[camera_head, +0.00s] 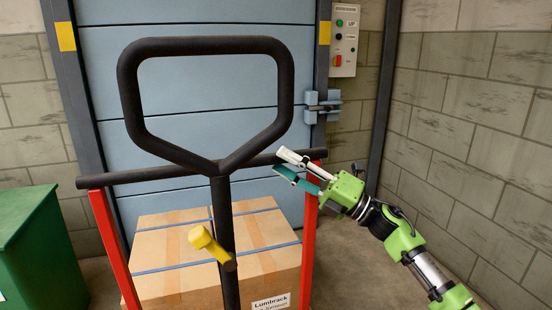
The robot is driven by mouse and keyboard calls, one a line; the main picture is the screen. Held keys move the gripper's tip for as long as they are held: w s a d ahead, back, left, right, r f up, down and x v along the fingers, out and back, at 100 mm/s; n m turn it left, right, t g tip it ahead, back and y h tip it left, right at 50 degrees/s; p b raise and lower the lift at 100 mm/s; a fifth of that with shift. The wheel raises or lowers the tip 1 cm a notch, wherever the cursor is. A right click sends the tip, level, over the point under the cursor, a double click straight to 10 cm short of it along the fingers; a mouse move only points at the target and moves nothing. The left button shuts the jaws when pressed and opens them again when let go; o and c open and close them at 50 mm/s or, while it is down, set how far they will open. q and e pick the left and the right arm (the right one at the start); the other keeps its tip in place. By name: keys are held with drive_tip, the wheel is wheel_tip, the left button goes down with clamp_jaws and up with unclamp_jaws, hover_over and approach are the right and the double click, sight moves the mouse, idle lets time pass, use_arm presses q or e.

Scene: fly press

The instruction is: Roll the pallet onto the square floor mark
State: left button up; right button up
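A hand truck stands in front of me. It has a black loop handle (283,95), a yellow lever (208,244) on its shaft, a black crossbar (130,176) and red side posts (112,245). Strapped cardboard boxes (180,255) stand behind the shaft. The pallet under them is out of view or hidden. My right gripper (279,161) is at the right end of the crossbar, in front of the right red post. Its fingers are apart with a gap between them. I cannot tell whether they touch the bar. My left gripper is not in view. No square floor mark shows.
A blue shutter door (200,90) stands behind the load. A control box (344,40) with buttons hangs to its right. A green bin (35,245) is close on the left. A block wall (470,120) bounds the right. Little floor (95,280) shows.

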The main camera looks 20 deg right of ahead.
sight(276, 159)
drive_tip(key=shift+x, duration=1.5)
drive_tip(key=shift+c, duration=0.4)
clamp_jaws()
drive_tip(key=shift+f, duration=0.15)
